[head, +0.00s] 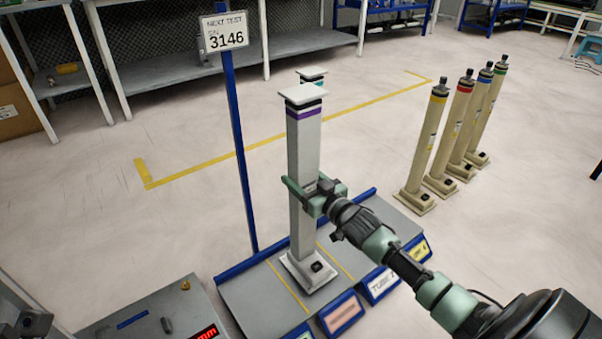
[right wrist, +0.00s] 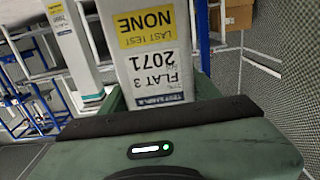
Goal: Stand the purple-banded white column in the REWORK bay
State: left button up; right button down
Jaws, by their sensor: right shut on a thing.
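The purple-banded white column (head: 304,150) is upright over the grey platform (head: 245,300), its square base between two yellow lines. I cannot tell whether the base touches the platform. My right gripper (head: 312,192) is shut around the column's shaft at about mid-height. The right wrist view shows the white column (right wrist: 152,70) with its labels upside down between the fingers. Blue-framed labels line the platform's front, among them a pink one (head: 343,315) and a yellow one (head: 418,250). No REWORK wording is readable.
A second white column (head: 312,76) with a teal band stands mostly hidden behind. Several beige columns (head: 428,150) stand at the right. A blue post with a sign reading 3146 (head: 224,32) rises at the left. A grey box with a red display (head: 160,315) is lower left.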

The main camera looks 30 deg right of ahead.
dwell(0.4)
jog(key=c, duration=0.7)
grip_release()
jog(key=shift+f, duration=0.45)
jog(key=o, duration=0.3)
jog(key=shift+o, duration=0.2)
jog(key=shift+r, duration=0.2)
